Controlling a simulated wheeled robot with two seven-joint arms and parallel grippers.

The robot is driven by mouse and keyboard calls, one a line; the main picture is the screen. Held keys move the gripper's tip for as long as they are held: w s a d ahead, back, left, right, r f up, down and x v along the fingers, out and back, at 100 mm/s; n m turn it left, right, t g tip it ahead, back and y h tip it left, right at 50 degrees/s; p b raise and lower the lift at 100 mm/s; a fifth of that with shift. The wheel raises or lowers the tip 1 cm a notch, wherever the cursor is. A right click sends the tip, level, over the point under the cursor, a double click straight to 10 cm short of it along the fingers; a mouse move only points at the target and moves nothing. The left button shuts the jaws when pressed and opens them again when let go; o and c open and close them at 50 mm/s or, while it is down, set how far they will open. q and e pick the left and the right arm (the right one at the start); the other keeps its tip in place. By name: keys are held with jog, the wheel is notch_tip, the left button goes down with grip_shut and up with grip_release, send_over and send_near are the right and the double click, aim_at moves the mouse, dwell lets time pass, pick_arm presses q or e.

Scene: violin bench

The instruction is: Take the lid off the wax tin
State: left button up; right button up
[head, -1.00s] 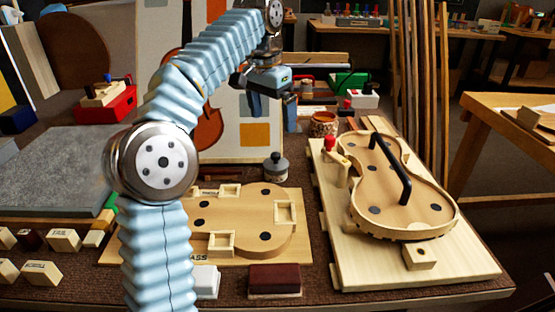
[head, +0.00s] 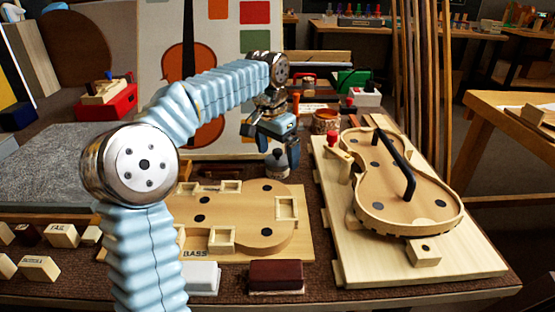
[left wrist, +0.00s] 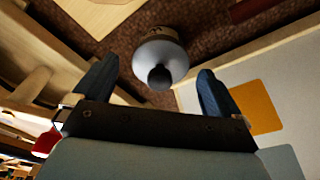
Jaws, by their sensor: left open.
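The wax tin (head: 277,169) is a small round grey tin with its lid (left wrist: 160,52) on and a dark knob (left wrist: 160,77) on top. It stands upright on the bench just behind the wooden form board. My left gripper (head: 279,152) is open and points down over the tin, its fingers hiding part of it in the head view. In the left wrist view the open blue fingers (left wrist: 158,74) lie on either side of the knob, with nothing held. I cannot tell how high above the lid the fingertips are. My right gripper is not in view.
The form board (head: 262,212) lies in front of the tin. A violin body on a pale board (head: 350,270) is to the right. A terracotta pot (head: 326,121) stands behind right. A panel with a violin picture (head: 150,60) stands upright behind the arm.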

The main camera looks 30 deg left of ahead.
pick_arm(q)
jog(key=c, duration=1.1)
